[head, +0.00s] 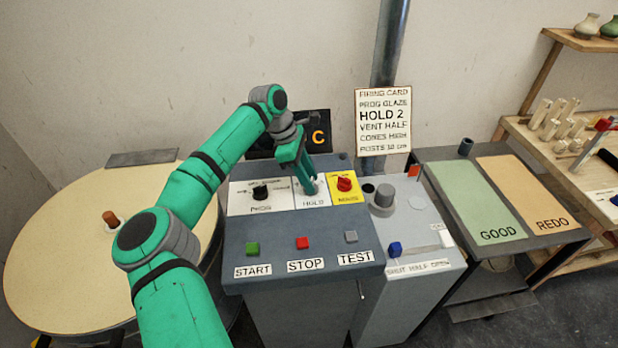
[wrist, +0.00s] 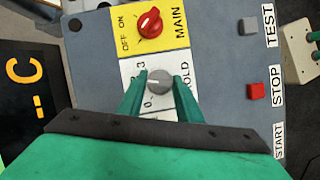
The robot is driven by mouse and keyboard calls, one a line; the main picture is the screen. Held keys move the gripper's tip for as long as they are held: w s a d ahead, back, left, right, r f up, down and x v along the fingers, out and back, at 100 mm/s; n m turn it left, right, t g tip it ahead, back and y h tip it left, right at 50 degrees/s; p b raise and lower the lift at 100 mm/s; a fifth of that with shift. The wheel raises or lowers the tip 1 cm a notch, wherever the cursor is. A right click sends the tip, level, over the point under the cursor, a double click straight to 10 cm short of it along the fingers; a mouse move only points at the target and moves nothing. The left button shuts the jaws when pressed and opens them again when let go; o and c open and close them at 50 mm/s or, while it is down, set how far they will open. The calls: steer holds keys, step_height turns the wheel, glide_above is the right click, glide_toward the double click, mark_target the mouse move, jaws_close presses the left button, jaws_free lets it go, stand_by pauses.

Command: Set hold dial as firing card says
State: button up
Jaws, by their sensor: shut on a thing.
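The grey hold dial (wrist: 159,82) sits on the white HOLD plate in the wrist view. Numbers 0 and 3 show beside it; those between are hidden or unclear. A light mark on the dial seems to point toward the numbers, but its exact setting is too small to tell. My gripper (wrist: 160,90) is shut on the dial, one finger on each side. In the head view my gripper (head: 309,181) reaches down onto the HOLD plate and mostly hides the dial.
The red MAIN switch (wrist: 149,23) on its yellow plate is close beside the hold dial. The black PROG dial (head: 261,192) is on the other side. START (head: 252,249), STOP (head: 302,243) and TEST (head: 351,237) buttons line the panel front. A round kiln lid (head: 60,250) stands left.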

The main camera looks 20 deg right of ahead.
stand_by(0.3)
steer(key=o, duration=1)
steer(key=shift+o, duration=0.2)
steer(key=shift+r, duration=0.1)
steer(key=v, duration=1)
steer(key=shift+r, duration=0.3)
steer(key=shift+a, duration=0.15)
